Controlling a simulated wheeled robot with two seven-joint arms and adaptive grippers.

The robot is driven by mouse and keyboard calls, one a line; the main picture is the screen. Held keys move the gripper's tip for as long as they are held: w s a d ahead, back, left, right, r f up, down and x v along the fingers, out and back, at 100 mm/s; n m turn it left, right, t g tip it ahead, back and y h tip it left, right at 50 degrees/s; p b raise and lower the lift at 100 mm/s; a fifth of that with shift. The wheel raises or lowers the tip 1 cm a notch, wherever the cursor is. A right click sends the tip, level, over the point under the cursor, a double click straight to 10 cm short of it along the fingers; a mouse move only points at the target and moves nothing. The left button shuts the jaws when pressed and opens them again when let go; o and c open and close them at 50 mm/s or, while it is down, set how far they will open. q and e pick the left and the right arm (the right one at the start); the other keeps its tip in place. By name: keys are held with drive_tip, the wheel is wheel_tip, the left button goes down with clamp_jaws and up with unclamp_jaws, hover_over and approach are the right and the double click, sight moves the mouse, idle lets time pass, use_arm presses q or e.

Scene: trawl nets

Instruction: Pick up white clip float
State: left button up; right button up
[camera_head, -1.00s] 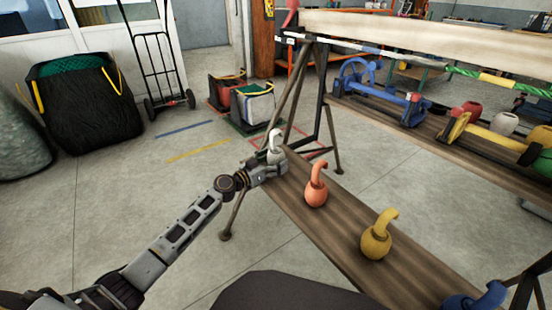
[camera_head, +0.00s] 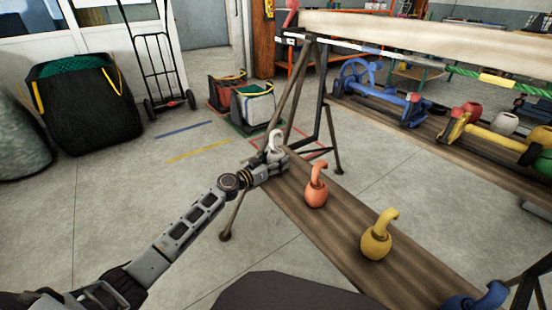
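The white clip float (camera_head: 275,140) is at the far left end of the wooden plank (camera_head: 333,222), with its hooked top showing upright. My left gripper (camera_head: 276,160) is at the float's body, on its near left side. The fingers and the float's lower part overlap, so I cannot tell whether the fingers are closed on it. My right gripper is not in view.
A dark trestle leg (camera_head: 293,95) rises behind the white float. Bins (camera_head: 252,107) stand on the floor beyond.

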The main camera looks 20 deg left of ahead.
use_arm(q)
drive_tip(key=c, duration=0.4)
drive_tip(key=shift+r, duration=0.15)
drive_tip(key=shift+v, duration=9)
drive_tip(key=shift+a, duration=0.1)
